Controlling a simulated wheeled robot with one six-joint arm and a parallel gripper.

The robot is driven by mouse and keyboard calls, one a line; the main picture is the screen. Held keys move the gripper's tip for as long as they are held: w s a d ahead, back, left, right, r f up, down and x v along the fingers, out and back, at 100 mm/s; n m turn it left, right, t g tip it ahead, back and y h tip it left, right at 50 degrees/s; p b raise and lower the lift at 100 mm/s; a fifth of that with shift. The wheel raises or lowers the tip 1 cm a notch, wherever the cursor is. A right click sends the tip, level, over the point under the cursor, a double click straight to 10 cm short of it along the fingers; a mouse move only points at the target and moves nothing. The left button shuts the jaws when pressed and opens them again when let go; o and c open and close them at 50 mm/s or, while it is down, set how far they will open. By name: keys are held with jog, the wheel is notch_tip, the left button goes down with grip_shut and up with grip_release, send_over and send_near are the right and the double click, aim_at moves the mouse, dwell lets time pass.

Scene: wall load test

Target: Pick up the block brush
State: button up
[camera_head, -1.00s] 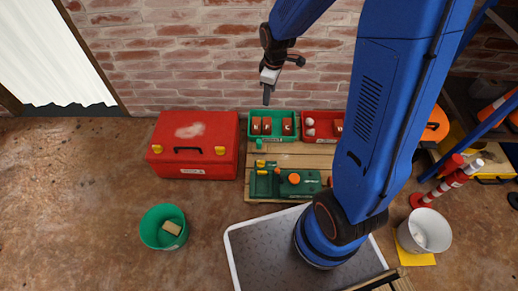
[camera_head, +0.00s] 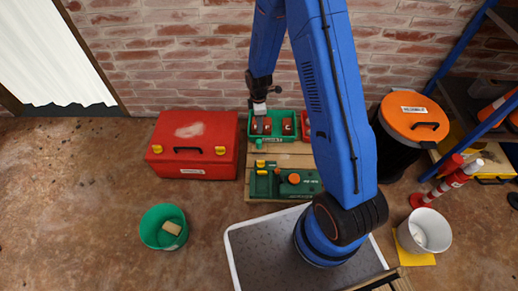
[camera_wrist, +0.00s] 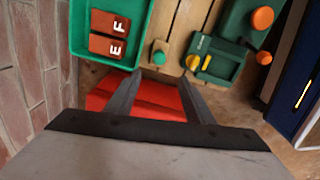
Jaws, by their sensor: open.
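A small tan block (camera_head: 172,228), which looks like the block brush, lies in the green bucket (camera_head: 149,240) on the floor at lower left. Its bristles cannot be made out. My gripper (camera_head: 260,124) is up by the brick wall, over or in front of the left end of the green bin, far from the bucket. In the wrist view my gripper (camera_wrist: 162,76) is open, with nothing between its two fingers.
The green bin (camera_wrist: 136,63) holds red-brown lettered blocks (camera_wrist: 108,33). A red toolbox (camera_head: 165,160) stands left of it. A green tool and case (camera_head: 262,185) lie on the wooden pallet. The floor around the bucket is clear.

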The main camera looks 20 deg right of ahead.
send_over(259, 141)
notch_tip(259, 141, down, 10)
jog(key=shift+s+a+f, duration=0.1)
jog(key=shift+a+f, duration=0.05)
jog(key=shift+f, duration=3.5)
grip_shut()
